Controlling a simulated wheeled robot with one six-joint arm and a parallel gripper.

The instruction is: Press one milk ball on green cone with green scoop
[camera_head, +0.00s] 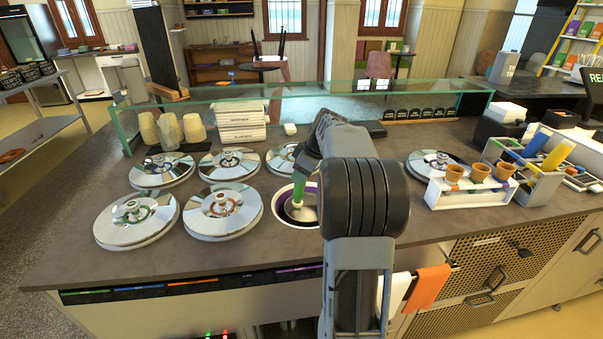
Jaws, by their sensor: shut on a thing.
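My gripper (302,167) is partly hidden behind my arm. It is shut on the green handle of the scoop (299,188), which points down into an open well. The scoop's metal head is at the well's contents and is hard to make out. The open well (275,213) has a white rim and a purple inner edge, and my arm covers its right side. Small coloured marks show on the holder, but I cannot tell which cone is the green one. No milk ball can be made out.
Several shiny round lids (223,212) cover wells left of the open one, and another lid (437,163) lies right of my arm. A glass guard (330,93) runs along the back. A rack (524,172) with bottles stands at the right. An orange cloth (428,287) hangs in front.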

